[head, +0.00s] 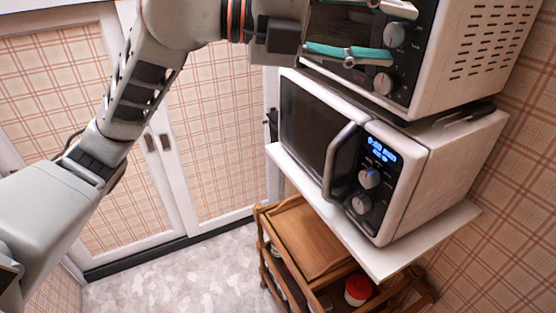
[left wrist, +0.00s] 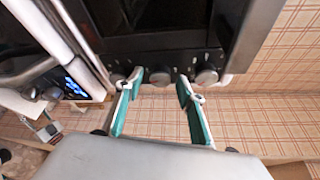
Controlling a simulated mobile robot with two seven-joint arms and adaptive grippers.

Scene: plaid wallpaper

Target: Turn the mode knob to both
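The toaster oven (head: 440,50) has a dark front panel with round grey knobs. One knob (head: 394,35) lies between the teal fingers of my left gripper (head: 402,34), and another knob (head: 383,84) is below the lower finger. My left gripper also shows in the left wrist view (left wrist: 160,79), open, its fingertips apart close to the panel. There, a further knob (left wrist: 206,75) sits right of the right fingertip. The middle knob is dark and small in that view, and I cannot tell whether a finger touches it. Knob labels are unreadable, so I cannot tell which is the mode knob. My right gripper is not in view.
A white microwave (head: 425,170) with a lit blue display stands under the oven on a white shelf (head: 400,255). A wooden cart (head: 305,240) with a red-lidded jar (head: 357,290) is below. White-framed plaid cupboard doors (head: 215,130) stand left; the floor between is clear.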

